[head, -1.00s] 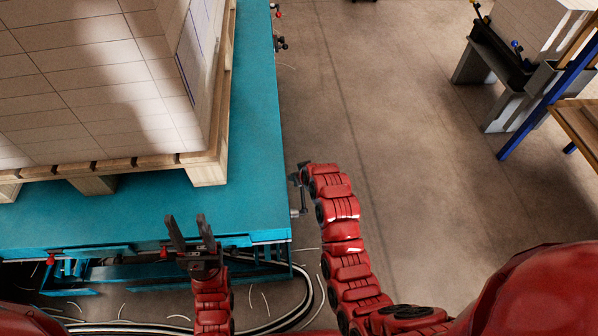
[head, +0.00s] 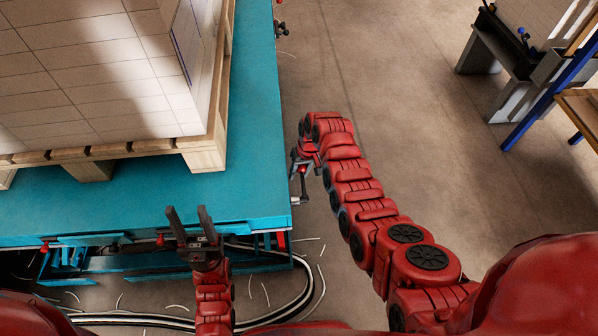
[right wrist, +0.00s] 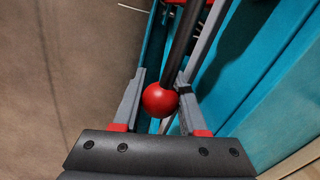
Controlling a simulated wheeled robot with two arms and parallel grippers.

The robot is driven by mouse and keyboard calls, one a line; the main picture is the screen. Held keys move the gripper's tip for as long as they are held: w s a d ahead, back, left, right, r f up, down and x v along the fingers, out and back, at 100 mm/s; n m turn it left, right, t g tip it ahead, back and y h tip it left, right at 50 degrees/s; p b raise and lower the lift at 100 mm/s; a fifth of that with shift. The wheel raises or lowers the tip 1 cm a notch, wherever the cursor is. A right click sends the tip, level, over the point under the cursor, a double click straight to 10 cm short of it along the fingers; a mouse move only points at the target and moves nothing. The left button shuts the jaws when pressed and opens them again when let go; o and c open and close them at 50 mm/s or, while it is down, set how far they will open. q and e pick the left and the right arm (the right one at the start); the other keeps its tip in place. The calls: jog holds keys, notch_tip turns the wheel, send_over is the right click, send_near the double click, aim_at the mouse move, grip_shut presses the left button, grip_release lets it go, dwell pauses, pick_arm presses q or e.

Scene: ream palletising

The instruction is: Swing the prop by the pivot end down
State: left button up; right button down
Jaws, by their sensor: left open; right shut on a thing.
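A dark bar with a red ball (right wrist: 160,100) on its end shows in the right wrist view. I take it for the prop, though its pivot is hidden. My right gripper (right wrist: 158,92) has one finger on each side of it and is shut on it, with the ball near the palm. My left gripper (head: 187,217) is open and empty, pointing up at the table's front edge.
A wooden pallet (head: 203,157) with a tall stack of reams (head: 100,75) stands on the table. Cables (head: 300,300) curve over the floor in front. A grey stand (head: 483,58) and a blue-legged bench (head: 545,100) are at upper right. The floor between is clear.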

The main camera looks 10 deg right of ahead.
jog(key=shift+s+f, duration=0.2)
jog(key=shift+f, duration=0.15)
dwell(0.3)
jog(key=shift+c, duration=2.3)
grip_release()
jog(key=shift+w, duration=0.1)
jog(key=shift+w+a+r, duration=0.15)
jog(key=shift+r, duration=0.1)
